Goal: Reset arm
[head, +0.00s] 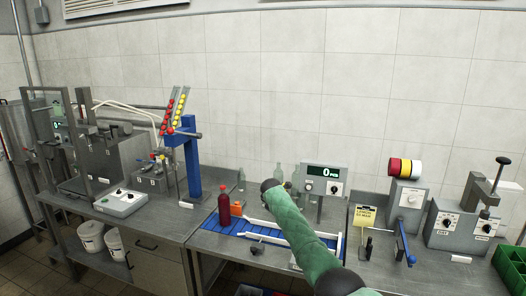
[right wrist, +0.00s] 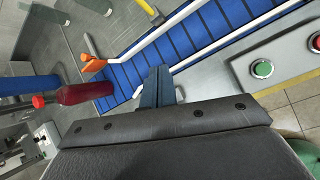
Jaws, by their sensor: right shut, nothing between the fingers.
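My right arm (head: 303,236), green with dark joints, rises from the bottom of the head view toward the blue conveyor. Its gripper cannot be made out clearly in the head view. In the right wrist view my right gripper (right wrist: 157,76) is shut and empty, its fingers showing against the blue conveyor belt (right wrist: 206,39). A red bottle (right wrist: 84,94) with a red cap lies to the left of the fingers in that view, apart from them. The bottle (head: 224,209) stands upright in the head view. My left gripper is not in view.
An orange block (head: 237,210) is beside the bottle. A box with a green button (right wrist: 262,69) is right of the fingers in the wrist view. A display unit (head: 324,179) stands behind the conveyor. Bench machines (head: 461,222) stand right, a blue post (head: 193,165) left.

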